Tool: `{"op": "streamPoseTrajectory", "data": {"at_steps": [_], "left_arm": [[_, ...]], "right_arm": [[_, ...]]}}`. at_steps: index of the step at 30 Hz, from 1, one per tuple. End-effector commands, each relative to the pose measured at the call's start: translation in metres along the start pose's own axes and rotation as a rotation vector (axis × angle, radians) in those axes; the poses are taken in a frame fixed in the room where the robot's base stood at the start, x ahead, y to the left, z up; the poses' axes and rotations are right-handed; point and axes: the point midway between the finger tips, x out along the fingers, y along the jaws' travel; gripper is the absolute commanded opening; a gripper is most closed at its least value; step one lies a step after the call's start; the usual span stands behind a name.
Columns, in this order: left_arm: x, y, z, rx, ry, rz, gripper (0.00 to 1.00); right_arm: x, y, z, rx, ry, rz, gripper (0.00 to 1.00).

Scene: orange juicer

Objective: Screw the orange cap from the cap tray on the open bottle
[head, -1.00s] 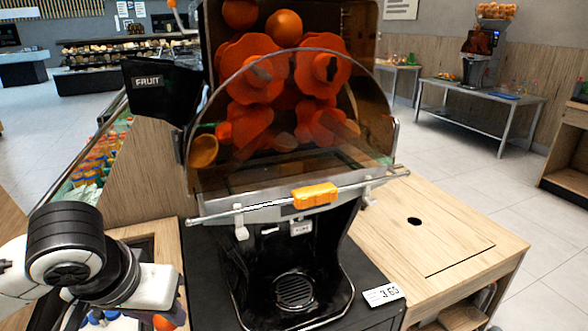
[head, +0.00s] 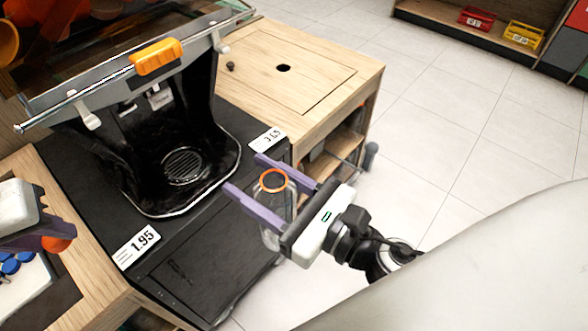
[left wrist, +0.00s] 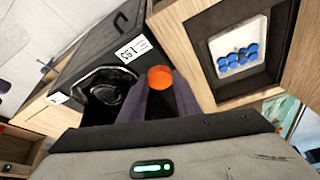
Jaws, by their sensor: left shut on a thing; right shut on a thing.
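The orange cap (head: 58,244) is at the tips of my left gripper (head: 45,234), at the left edge of the head view. The left wrist view shows the same cap (left wrist: 160,77) between the purple fingers, raised above the counter. My right gripper (head: 258,185) is shut around the clear bottle (head: 272,212), in front of the black counter. The bottle looks upright and open, with an orange ring (head: 273,179) at its top. The cap tray (left wrist: 215,50) holds several blue caps in the left wrist view. The cap and bottle are well apart.
Price tags (head: 137,247) lie on the counter. A wooden cabinet (head: 320,65) with a round hole stands at the right. The floor right of the bottle is clear.

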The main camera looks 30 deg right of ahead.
Motion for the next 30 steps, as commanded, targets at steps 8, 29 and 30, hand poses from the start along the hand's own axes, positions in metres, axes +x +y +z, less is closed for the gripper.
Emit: {"op": "streamPoseTrajectory", "data": {"at_steps": [8,29,30], "left_arm": [[0.0,0.0,0.0,0.0,0.0,0.0,0.1],[-0.002,0.01,-0.002,0.049,0.001,0.021,0.1],[-0.003,0.017,-0.003,0.084,0.001,0.035,0.1]], "right_arm": [[0.028,0.031,0.003,-0.003,-0.003,0.187,0.1],[0.036,0.041,0.003,0.001,0.0,0.245,0.1],[0.036,0.041,0.003,0.001,0.0,0.245,0.1]]}}
